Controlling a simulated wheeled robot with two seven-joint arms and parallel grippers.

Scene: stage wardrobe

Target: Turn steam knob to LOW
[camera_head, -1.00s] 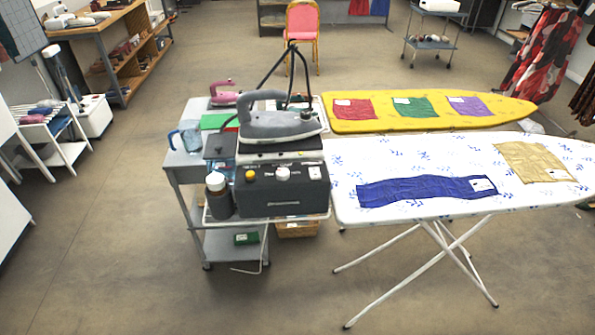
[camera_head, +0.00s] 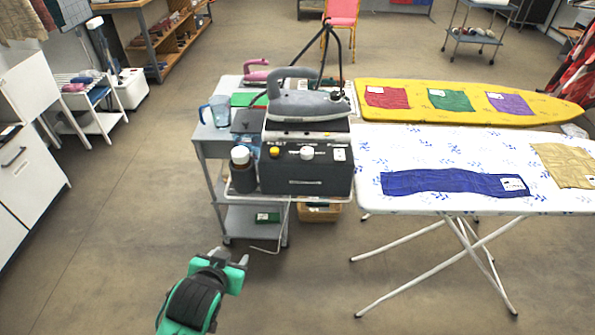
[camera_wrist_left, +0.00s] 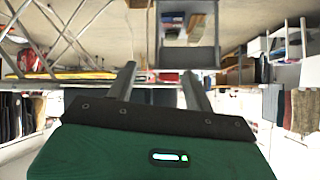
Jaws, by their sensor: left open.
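The steam station (camera_head: 305,172) is a dark box on the grey cart, with a grey iron (camera_head: 308,103) resting on top. On its front is a white round knob (camera_head: 307,153), with a yellow knob (camera_head: 274,152) to its left and a white switch plate to its right. The setting of the white knob is too small to read. My left gripper (camera_head: 229,256), green and black, is low in front of the cart, apart from the station. In the left wrist view its two fingers (camera_wrist_left: 158,85) are spread with nothing between them. My right gripper is not in view.
A white-capped bottle (camera_head: 242,170) stands left of the station, and a blue jug (camera_head: 217,111) sits behind it on the cart. The white ironing board (camera_head: 450,150) with a blue cloth adjoins at the right. Open floor lies left of the cart.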

